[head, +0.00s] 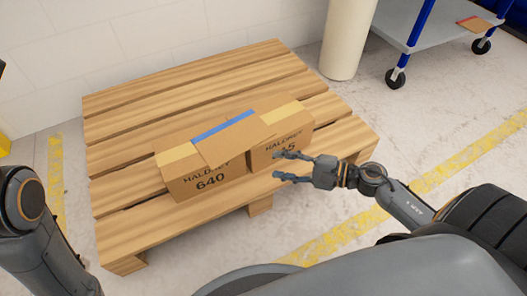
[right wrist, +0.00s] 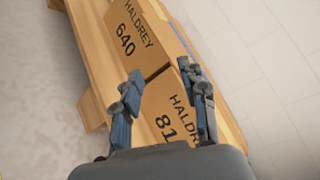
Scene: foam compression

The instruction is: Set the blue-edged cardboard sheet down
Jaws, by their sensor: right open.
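The blue-edged cardboard sheet (head: 235,144) lies on top of two cartons, bridging the seam between them, its blue strip towards the wall. It overhangs the near side a little. The left carton (head: 208,184), marked HALDREY 640, and the right carton (head: 264,158), marked HALDREY, stand side by side on the pallet. My right gripper (head: 279,165) is open and empty in front of the right carton, apart from the sheet. In the right wrist view its spread fingers (right wrist: 160,78) frame the right carton's lettered face, and a blue line shows beyond. My left gripper is out of view.
The wooden pallet (head: 125,125) has free slats around the cartons. A white post (head: 346,40) stands behind it. A grey cart (head: 410,18) with blue posts is at the back right, carrying a red-edged sheet (head: 475,24). Yellow floor lines run on both sides.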

